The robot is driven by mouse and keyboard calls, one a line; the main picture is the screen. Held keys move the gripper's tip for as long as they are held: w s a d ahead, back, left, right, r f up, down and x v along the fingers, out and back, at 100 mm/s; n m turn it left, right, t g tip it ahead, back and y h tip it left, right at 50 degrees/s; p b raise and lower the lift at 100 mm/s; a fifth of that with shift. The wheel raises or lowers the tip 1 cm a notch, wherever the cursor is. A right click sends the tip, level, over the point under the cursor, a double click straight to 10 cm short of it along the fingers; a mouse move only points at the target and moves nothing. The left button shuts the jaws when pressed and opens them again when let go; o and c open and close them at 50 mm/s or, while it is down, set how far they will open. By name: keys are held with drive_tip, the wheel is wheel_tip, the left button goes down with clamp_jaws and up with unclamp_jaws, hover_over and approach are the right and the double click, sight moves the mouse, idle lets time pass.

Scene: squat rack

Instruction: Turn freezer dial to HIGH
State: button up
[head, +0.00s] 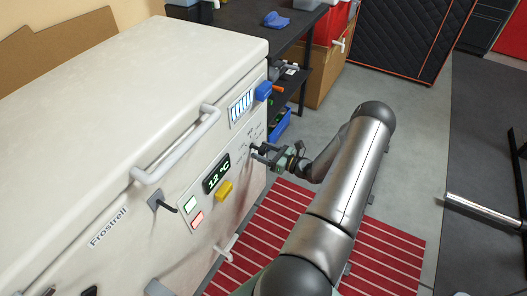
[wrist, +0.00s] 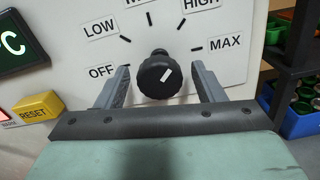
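The freezer dial (wrist: 157,76) is a round black knob on the white control panel. Printed labels OFF, LOW, HIGH and MAX surround it, and the top label is cut off. Its white mark slants up and to the right, roughly between HIGH and MAX; the exact setting is unclear. My gripper (wrist: 160,85) is open, with one grey finger on each side of the dial and a visible gap to both. The white freezer (head: 120,95) stands at left.
A display reading 12 °C (head: 216,174) and a yellow RESET button (head: 224,191) sit left of the dial. A long handle (head: 178,147) juts from the freezer front. Blue bins (wrist: 300,115) stand to the right. A red striped mat (head: 390,250) covers the floor.

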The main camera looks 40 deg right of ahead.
drive_tip(key=p+v, duration=0.1)
drive_tip(key=v, duration=1.6)
drive_tip(key=shift+s+p, duration=0.15)
drive_tip(key=shift+p, duration=0.15)
drive_tip(key=shift+d, duration=0.1)
